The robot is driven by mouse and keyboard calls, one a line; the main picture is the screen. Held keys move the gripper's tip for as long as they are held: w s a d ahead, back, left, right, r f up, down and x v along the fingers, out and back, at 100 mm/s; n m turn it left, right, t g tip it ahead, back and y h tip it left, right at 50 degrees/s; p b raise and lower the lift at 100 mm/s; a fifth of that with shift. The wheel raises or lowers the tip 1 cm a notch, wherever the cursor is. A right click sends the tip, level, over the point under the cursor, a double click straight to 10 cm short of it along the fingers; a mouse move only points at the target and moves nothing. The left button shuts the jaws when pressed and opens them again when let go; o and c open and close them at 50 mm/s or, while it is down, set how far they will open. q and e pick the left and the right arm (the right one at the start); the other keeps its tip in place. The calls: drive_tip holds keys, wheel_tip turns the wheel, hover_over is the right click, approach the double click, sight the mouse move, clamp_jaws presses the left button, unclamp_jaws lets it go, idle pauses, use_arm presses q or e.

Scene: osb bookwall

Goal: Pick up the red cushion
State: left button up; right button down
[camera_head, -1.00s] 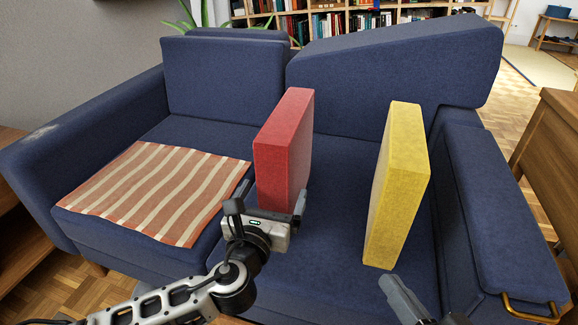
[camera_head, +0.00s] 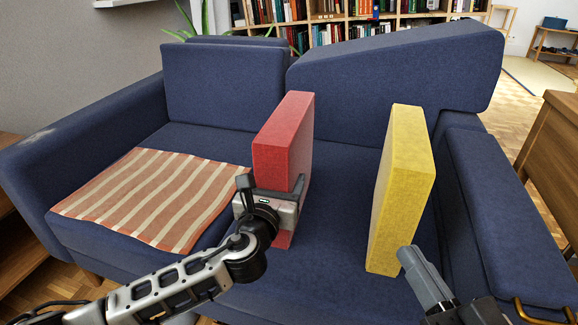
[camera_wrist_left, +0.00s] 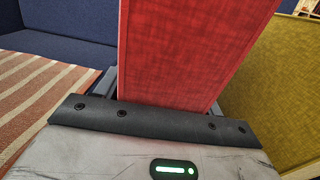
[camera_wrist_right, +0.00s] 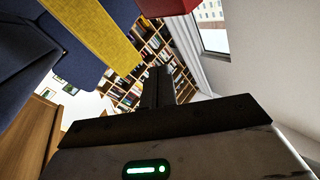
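The red cushion (camera_head: 285,150) stands upright on its narrow edge on the blue sofa seat. My left gripper (camera_head: 272,188) is at its near end, low down, with one finger on each side. In the left wrist view the red cushion (camera_wrist_left: 180,50) rises between the spread fingers (camera_wrist_left: 162,95), close to the palm. A small gap seems to show at the left finger; contact is hard to tell. My right gripper (camera_head: 408,255) is in front of the yellow cushion's lower end. In the right wrist view its fingers (camera_wrist_right: 160,90) are together and empty.
The yellow cushion (camera_head: 402,190) stands upright on the seat to the right of the red one, with free seat between them. A striped blanket (camera_head: 150,195) lies on the left seat. A wedge-shaped back cushion (camera_head: 400,70) is behind. A wooden cabinet (camera_head: 550,160) stands at right.

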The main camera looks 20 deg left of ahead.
use_arm(q)
drive_tip(key=shift+c, duration=1)
drive_tip(key=shift+r, duration=0.1)
